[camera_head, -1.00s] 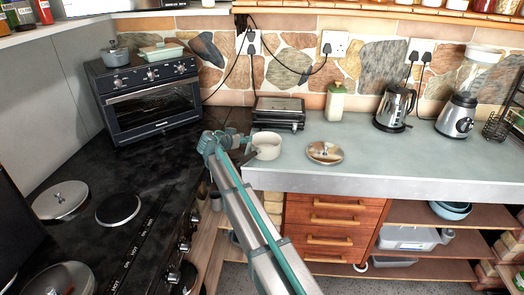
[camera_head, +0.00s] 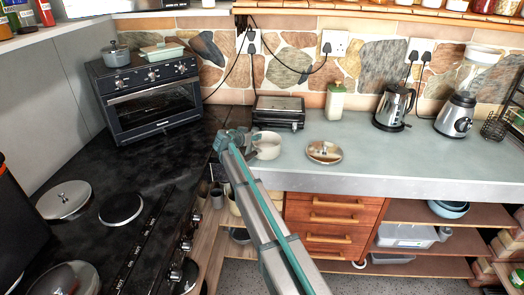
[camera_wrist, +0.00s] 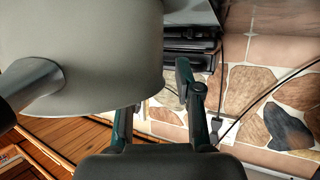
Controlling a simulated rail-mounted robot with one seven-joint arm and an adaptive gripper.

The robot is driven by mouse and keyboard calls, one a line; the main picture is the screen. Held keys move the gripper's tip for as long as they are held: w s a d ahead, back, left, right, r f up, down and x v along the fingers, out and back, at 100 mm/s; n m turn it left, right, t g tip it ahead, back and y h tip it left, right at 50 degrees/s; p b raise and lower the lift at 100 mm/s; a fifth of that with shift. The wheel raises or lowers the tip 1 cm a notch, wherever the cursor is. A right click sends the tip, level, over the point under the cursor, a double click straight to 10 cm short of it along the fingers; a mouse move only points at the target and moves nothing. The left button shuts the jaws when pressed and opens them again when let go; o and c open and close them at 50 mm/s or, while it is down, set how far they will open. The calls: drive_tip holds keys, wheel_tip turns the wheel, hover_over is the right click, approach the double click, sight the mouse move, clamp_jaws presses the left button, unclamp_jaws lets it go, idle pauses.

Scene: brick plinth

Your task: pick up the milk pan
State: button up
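The milk pan (camera_head: 267,147) is a cream, round pan near the left end of the pale counter, with a dark handle toward my gripper. In the wrist view the pan (camera_wrist: 85,60) fills the upper left very close up, its grey metal handle running to the left edge. My gripper (camera_head: 243,138) is just left of the pan in the head view. In the wrist view the fingers of my gripper (camera_wrist: 158,88) are apart. The right finger is clear of the pan; the pan hides the left finger's tip. I cannot tell whether either finger touches it.
A metal lid (camera_head: 324,152) lies right of the pan. A sandwich press (camera_head: 279,112) stands behind it and a cream jar (camera_head: 335,101) behind right. A toaster oven (camera_head: 148,98) stands on the black worktop at left. The counter front right of the lid is clear.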

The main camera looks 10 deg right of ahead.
clamp_jaws()
drive_tip(key=shift+r, duration=0.2)
